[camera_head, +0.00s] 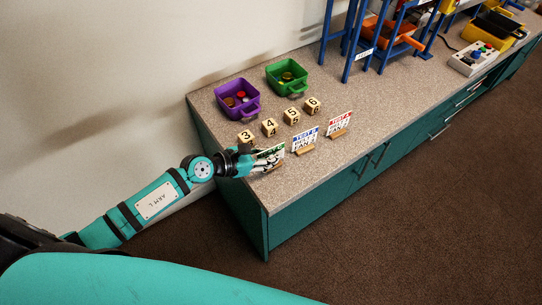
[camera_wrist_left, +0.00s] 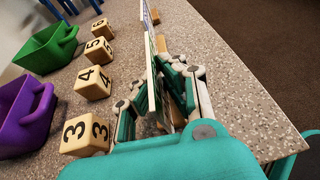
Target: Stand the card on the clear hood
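Three small printed cards stand in wooden holders in a row near the counter's front edge. One has green print (camera_head: 270,153), one blue (camera_head: 305,138) and one red (camera_head: 340,122). My left gripper (camera_head: 259,163) is at the green card, the nearest of the row. In the left wrist view this card (camera_wrist_left: 152,92) shows almost edge-on between the two fingers (camera_wrist_left: 154,88). The fingers are close to its faces; whether both press on it cannot be told. Its holder appears to rest on the counter. I cannot make out a clear hood. My right gripper is not in view.
Numbered wooden cubes, the nearest marked 3 (camera_head: 246,137), stand behind the cards. A purple bin (camera_head: 256,112) and a green bin (camera_head: 303,88) hold small pieces. A blue rack (camera_head: 351,40) and a control box with buttons (camera_head: 472,62) stand farther along the counter (camera_head: 390,105).

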